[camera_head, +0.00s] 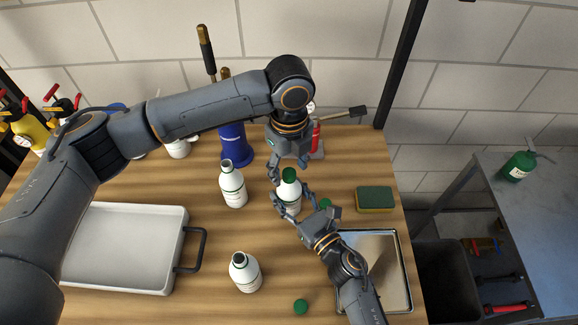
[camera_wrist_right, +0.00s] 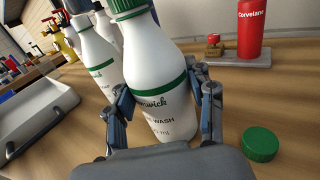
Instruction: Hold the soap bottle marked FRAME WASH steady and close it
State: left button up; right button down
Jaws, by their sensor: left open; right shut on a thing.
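A white soap bottle (camera_head: 290,199) with a green cap (camera_head: 289,174) on its mouth stands on the table. In the right wrist view the bottle (camera_wrist_right: 160,108) has a green-banded label with "WASH" readable; the word before it is hidden or unclear. My right gripper (camera_head: 292,197) is shut around the bottle's body, one finger on each side. My left gripper (camera_head: 288,169) is open above the bottle, its fingers pointing down around the cap. Whether they touch the cap cannot be told. How tightly the cap sits is not visible.
Two similar bottles without caps stand left (camera_head: 233,188) and in front (camera_head: 245,273). Loose green caps lie beside my right gripper (camera_head: 326,203) and near the front (camera_head: 300,306). A sponge (camera_head: 375,199), a metal tray (camera_head: 401,245) and a white tray (camera_head: 120,207) flank the work area.

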jog(key=shift+c, duration=2.1)
grip_release()
pick_arm(q)
notch_tip(320, 180, up, 11)
jog(key=shift+r, duration=0.2)
pick_arm(e)
jog(key=v, duration=1.2)
